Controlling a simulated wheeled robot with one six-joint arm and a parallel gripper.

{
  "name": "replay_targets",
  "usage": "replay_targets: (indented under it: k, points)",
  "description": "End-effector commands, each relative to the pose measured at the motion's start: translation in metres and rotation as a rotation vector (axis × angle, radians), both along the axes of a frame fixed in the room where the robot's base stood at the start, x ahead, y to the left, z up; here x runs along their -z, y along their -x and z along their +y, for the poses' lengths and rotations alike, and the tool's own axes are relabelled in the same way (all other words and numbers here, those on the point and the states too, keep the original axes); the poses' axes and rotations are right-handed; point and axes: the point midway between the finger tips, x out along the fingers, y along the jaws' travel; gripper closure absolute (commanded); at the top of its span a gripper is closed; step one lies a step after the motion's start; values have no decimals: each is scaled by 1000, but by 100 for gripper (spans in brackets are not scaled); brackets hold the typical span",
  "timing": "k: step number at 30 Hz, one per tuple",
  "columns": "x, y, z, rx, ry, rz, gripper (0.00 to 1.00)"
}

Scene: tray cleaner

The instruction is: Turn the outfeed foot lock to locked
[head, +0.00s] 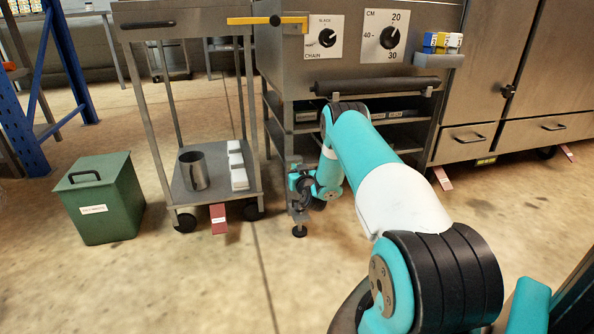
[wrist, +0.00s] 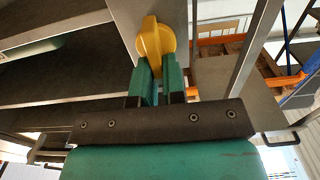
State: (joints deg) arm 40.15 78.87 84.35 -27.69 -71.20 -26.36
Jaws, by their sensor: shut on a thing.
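A yellow knob (wrist: 155,40), which I take to be the outfeed foot lock, sits on a grey metal leg plate in the wrist view. My gripper (wrist: 158,65) has its two green fingers shut on the lower part of this knob. In the head view my gripper (head: 299,183) is low down, at the machine's front leg (head: 299,215). The knob is hidden there behind my gripper. I cannot read any lock marking.
A steel cart (head: 190,212) with a metal mug (head: 193,171) and white blocks (head: 237,165) stands left of the leg. A green lidded bin (head: 103,210) is farther left. Cabinets (head: 560,75) line the right. The floor in front is clear.

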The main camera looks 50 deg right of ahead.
Motion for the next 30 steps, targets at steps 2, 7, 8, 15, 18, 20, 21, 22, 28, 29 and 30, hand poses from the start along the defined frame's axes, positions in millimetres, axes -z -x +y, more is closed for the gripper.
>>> replay_targets:
  k: [2, 7, 8, 15, 18, 20, 21, 22, 28, 29, 30]
  points:
    - [0, 0, 0, 0, -6, -4, 100]
    - [0, 1, -1, 0, -46, -27, 100]
    - [0, 1, -1, 0, -58, -34, 100]
    - [0, 3, -3, 0, -200, -122, 100]
    - [0, 4, -5, 0, -278, -170, 100]
    - [0, 4, -6, 0, -326, -200, 100]
    - [1, 5, -7, 0, -360, -220, 100]
    - [1, 5, -7, 0, -384, -235, 100]
    - [4, 6, -9, -1, -547, -334, 100]
    - [4, 7, -10, -1, -571, -348, 100]
    - [5, 7, -10, -1, -605, -368, 100]
